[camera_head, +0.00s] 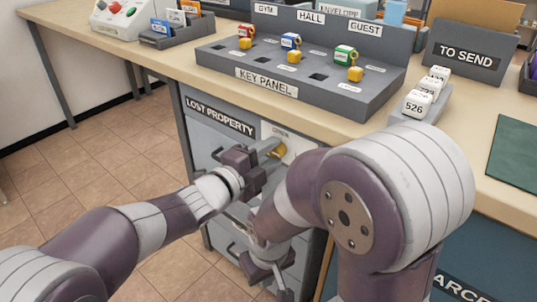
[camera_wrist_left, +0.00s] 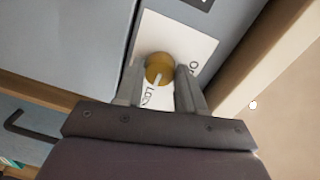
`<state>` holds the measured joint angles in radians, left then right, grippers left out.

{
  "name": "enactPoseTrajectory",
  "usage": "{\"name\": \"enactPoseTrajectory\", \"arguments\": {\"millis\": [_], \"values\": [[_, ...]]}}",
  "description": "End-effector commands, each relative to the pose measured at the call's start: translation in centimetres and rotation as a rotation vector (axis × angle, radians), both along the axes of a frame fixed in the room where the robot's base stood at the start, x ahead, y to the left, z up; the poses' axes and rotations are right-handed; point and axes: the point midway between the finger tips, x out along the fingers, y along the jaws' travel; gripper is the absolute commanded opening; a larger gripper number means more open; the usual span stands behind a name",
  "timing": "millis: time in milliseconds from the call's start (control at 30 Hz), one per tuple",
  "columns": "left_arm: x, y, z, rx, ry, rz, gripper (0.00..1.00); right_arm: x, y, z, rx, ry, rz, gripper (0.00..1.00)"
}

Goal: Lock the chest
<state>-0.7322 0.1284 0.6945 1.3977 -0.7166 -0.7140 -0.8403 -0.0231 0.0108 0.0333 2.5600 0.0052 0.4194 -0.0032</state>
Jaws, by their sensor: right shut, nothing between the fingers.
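The chest, a grey-blue cabinet labelled LOST PROPERTY (camera_head: 220,117), stands under the counter. A brass knob (camera_head: 278,150) sits on a white plate at its upper right; the knob also shows in the left wrist view (camera_wrist_left: 160,67). A pale bar on the knob points towards the word LOCK on the plate. My left gripper (camera_head: 268,150) has one finger on each side of the knob. Whether the fingers press on it cannot be told. My right gripper (camera_head: 284,289) is shut and empty, low in front of the cabinet.
The counter above holds a grey key panel (camera_head: 300,104) with several coloured keys, a TO SEND box (camera_head: 465,60) and numbered white tags (camera_head: 418,102). My right arm fills the space right of the knob. The tiled floor at left is clear.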

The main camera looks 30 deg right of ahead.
Motion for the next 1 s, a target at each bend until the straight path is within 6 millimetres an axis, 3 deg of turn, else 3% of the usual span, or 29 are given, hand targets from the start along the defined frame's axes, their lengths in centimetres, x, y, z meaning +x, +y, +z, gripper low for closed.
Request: {"name": "enactPoseTrajectory", "arguments": {"millis": [33, 67, 467, 800, 1000], "values": [[0.0, 0.0, -0.1, 0.001, 0.002, 0.000, 0.56, 0.0, 0.0, 0.0, 0.000, 0.000, 0.000, 0.00], [0.0, 0.0, -0.1, 0.001, 0.002, 0.000, 0.62, 0.0, 0.0, 0.0, 0.000, 0.000, 0.000, 0.00], [-0.3, 1.0, 0.3, -0.001, 0.001, 0.001, 0.62, 0.0, 0.0, 0.5, 0.000, 0.000, 0.000, 0.00], [-3.5, 8.8, 1.0, 0.001, 0.002, 0.004, 0.62, 0.0, 0.0, 3.2, 0.000, 0.000, 0.000, 0.00], [-4.7, 11.4, 0.9, 0.000, 0.001, 0.002, 0.62, 0.0, 0.0, 3.8, 0.000, 0.000, 0.000, 0.00]]}}
